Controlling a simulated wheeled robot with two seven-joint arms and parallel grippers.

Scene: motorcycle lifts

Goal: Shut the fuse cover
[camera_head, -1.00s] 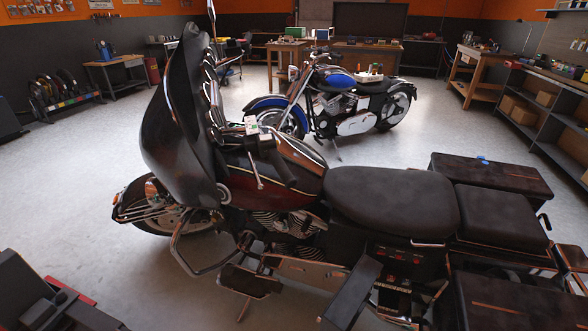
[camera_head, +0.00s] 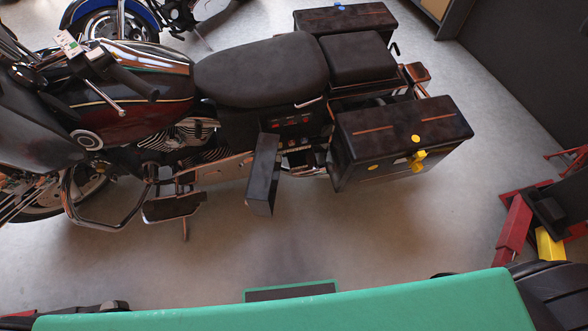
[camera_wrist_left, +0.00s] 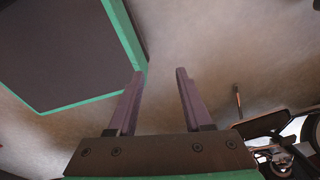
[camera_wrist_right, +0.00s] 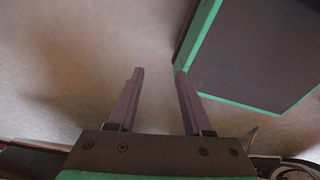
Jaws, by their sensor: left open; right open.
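The fuse cover looks to be the black flat panel (camera_head: 262,175) on the near side of the motorcycle (camera_head: 262,70) in the head view. It stands swung out from the body, open. Behind and beside it the fuse bay (camera_head: 292,128) shows, with small red parts inside. My left gripper (camera_wrist_left: 160,76) is open and empty over the floor in the left wrist view. My right gripper (camera_wrist_right: 157,76) is open and empty over the floor in the right wrist view. Neither gripper shows in the head view, and neither wrist view shows the cover clearly.
A dark saddlebag (camera_head: 400,135) with yellow pieces juts out right of the cover. A footboard (camera_head: 172,207) and chrome bar are to its left. Red lift parts (camera_head: 513,225) stand at the right. Bare floor (camera_head: 300,235) lies between the motorcycle and my green body.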

